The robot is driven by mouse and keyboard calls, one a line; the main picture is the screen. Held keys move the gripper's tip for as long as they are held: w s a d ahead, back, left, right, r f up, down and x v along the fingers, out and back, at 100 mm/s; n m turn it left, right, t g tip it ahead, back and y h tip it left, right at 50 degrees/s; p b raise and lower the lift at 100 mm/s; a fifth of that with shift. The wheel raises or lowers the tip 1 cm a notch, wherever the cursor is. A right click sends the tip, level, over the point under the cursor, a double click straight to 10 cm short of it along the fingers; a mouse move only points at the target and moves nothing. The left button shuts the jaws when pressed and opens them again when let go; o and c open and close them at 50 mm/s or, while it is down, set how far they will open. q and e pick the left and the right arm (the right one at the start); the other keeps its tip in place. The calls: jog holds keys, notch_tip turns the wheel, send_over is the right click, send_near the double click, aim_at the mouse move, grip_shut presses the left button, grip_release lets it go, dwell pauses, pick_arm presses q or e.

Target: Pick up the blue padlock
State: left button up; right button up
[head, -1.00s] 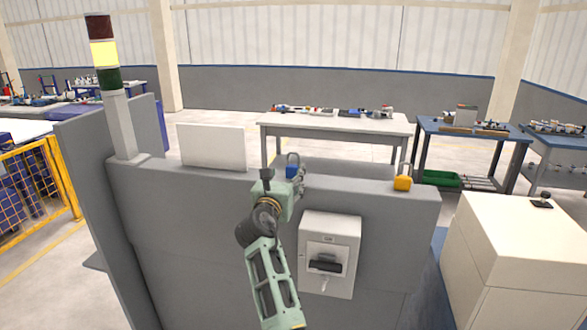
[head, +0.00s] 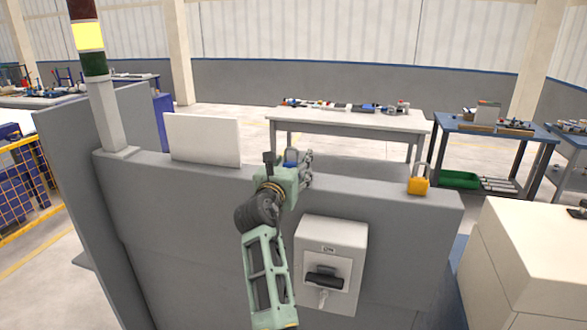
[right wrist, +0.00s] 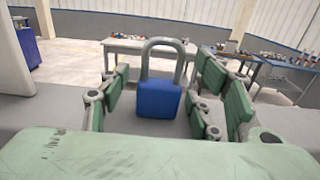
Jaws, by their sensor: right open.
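The blue padlock (right wrist: 158,99) stands upright in the right wrist view, its grey shackle on top, on the grey ledge. My right gripper (right wrist: 160,72) is open, with green-padded fingers to the left and right of the padlock. Gaps show between the fingers and the padlock body, so I see no grip. In the head view, only a small part of the blue padlock (head: 291,156) shows behind my right gripper (head: 307,168), at the top of the grey wall. My left gripper is not in view.
A yellow padlock (head: 419,181) stands on the ledge to the right. A white panel (head: 205,139) and a signal tower (head: 100,110) stand to the left. A switch box (head: 330,262) is on the wall's front. A table (head: 350,119) stands behind.

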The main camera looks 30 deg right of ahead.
aim_at(292, 148)
jog(key=shift+a, duration=0.15)
jog(key=shift+c, duration=0.5)
jog(key=c, duration=0.7)
jog(key=shift+r, duration=0.1)
jog(key=c, duration=0.5)
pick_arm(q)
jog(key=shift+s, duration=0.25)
pick_arm(e)
jog(key=shift+r, duration=0.3)
jog(key=r, duration=0.2)
jog(key=r+b, duration=0.1)
jog(key=r, duration=0.1)
jog(key=shift+s, duration=0.2)
pick_arm(q)
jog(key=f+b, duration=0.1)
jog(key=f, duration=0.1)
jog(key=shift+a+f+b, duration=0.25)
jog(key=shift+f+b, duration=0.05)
jog(key=shift+b, duration=0.05)
pick_arm(e)
jog(key=s+r, duration=0.2)
jog(key=s, duration=0.1)
jog(key=s+r, duration=0.2)
jog(key=s, duration=0.2)
jog(key=s+d+r, duration=0.1)
jog(key=s+r, duration=0.1)
jog(key=s, duration=0.2)
jog(key=shift+s+r, duration=0.15)
jog(key=shift+r, duration=0.05)
